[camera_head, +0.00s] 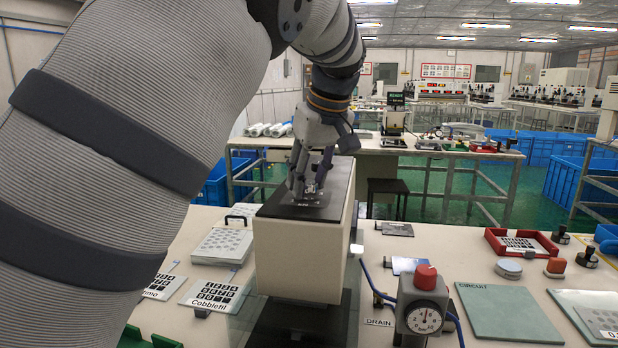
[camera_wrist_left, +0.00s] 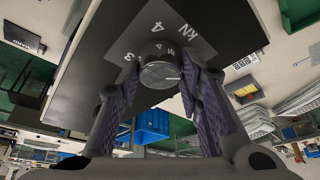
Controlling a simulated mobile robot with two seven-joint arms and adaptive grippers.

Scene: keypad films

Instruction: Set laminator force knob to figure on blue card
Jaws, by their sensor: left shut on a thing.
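The laminator (camera_head: 300,250) is a tall pale box with a black top in the middle of the table. Its force knob (camera_wrist_left: 160,75) is a small round silvery knob on a grey dial plate (camera_wrist_left: 148,45). The plate shows "3", "4" and "KN" in the left wrist view; I cannot read the knob's pointer surely. My left gripper (camera_head: 311,186) points down at the plate, its purple-padded fingers shut around the knob. A small blue card (camera_head: 408,265) lies right of the laminator, partly hidden behind the red-topped gauge unit; its figure is not readable. My right gripper is not in view.
A gauge unit (camera_head: 422,308) with a red button and blue hose stands close on the right. Keypad films (camera_head: 214,294) lie left. A green "CIRCUIT" board (camera_head: 507,312), a red tray (camera_head: 493,244) and several stamps and knobs lie right. Bare table shows between them.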

